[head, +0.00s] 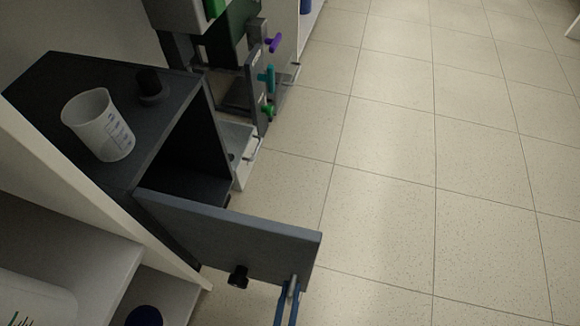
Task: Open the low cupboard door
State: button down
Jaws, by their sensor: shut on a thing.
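The low cupboard (70,85) is dark grey and stands at the left. Its door (250,240) is swung wide open, standing out from the cupboard front over the floor, with the dark inside partly showing. My gripper (289,292), with blue fingers, is at the door's free end, low in the picture. It is shut on a small grey handle there; the fingers hide most of the handle.
A clear beaker (98,124) and a black knob-like piece (151,86) stand on the cupboard top. Beyond is a rig with purple, teal and green valve handles (267,76). A white shelf unit (70,240) is at the near left. The tiled floor (400,160) at right is clear.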

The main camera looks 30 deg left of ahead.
jog(key=c, duration=0.8)
grip_release()
jog(key=shift+c, duration=0.2)
jog(key=p+v, duration=0.2)
jog(key=v, duration=1.1)
jog(key=shift+p, duration=0.3)
